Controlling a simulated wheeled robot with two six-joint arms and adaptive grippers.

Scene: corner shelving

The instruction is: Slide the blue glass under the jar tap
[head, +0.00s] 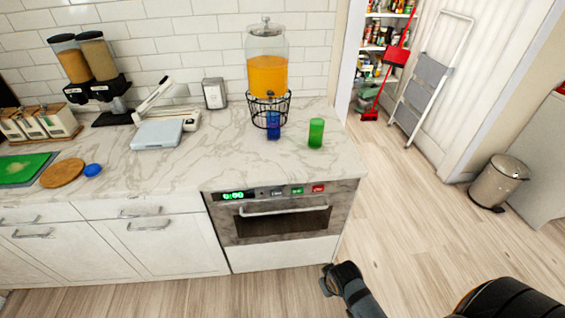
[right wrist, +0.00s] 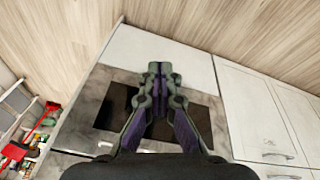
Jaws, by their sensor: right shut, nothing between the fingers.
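The blue glass (head: 273,129) stands on the marble counter, in front of the wire stand under the drink jar (head: 267,72), which holds orange liquid. A green glass (head: 316,133) stands to the right of the blue one, near the counter's right end. My right gripper (head: 329,281) is low in front of the oven, well below the counter and apart from the glasses. In the right wrist view its fingers (right wrist: 158,68) are together and empty. My left gripper is not in view.
The marble counter (head: 225,165) is bare in front of the glasses. The oven (head: 270,222) is below it. A napkin holder (head: 214,93) and a white scale (head: 157,134) stand to the left. A bin (head: 496,184) and a stepladder (head: 425,85) are at the right.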

